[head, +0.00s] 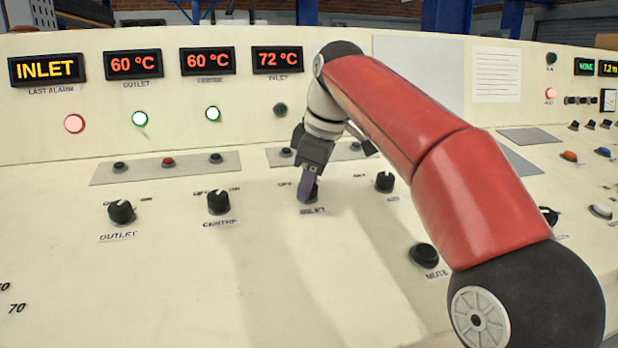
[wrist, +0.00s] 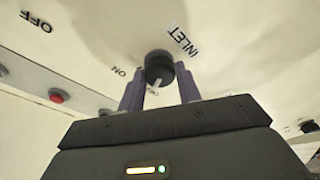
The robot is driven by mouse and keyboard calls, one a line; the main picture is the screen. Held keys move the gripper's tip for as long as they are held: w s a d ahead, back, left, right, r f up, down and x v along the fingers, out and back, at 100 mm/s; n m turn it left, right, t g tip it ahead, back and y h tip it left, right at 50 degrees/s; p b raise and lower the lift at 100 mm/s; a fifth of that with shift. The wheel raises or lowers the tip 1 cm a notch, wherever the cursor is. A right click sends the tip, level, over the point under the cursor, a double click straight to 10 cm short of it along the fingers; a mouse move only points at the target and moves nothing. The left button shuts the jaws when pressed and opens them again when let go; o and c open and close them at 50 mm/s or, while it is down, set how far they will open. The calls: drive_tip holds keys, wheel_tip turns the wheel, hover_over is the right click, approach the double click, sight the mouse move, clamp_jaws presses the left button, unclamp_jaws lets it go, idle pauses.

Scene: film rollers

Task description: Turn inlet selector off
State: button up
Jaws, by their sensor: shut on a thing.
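The inlet selector is a black round knob (wrist: 159,66) between my gripper's fingers in the wrist view, beside its INLET label (wrist: 183,41). In the head view the knob (head: 312,194) is mostly hidden by my gripper (head: 308,190). My gripper, also in the wrist view (wrist: 160,72), is shut on the knob with one purple finger on each side. An OFF mark (head: 284,184) shows left of the knob in the head view, and an ON mark (wrist: 120,71) shows near it in the wrist view. I cannot clearly tell where the knob points.
The centre knob (head: 219,202) and outlet knob (head: 121,212) stand to the left. Another knob (head: 384,182) is close on the right, with the mute button (head: 424,256) nearer. The inlet display (head: 278,60) reads 72 °C; its lamp (head: 280,109) is dark. The front panel is clear.

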drive_tip(key=shift+n, duration=1)
drive_tip(key=o, duration=1)
drive_tip(key=shift+c, duration=0.2)
drive_tip(key=shift+r, duration=0.1)
drive_tip(key=v, duration=0.7)
drive_tip(key=shift+r, duration=0.3)
drive_tip(key=shift+s, duration=0.1)
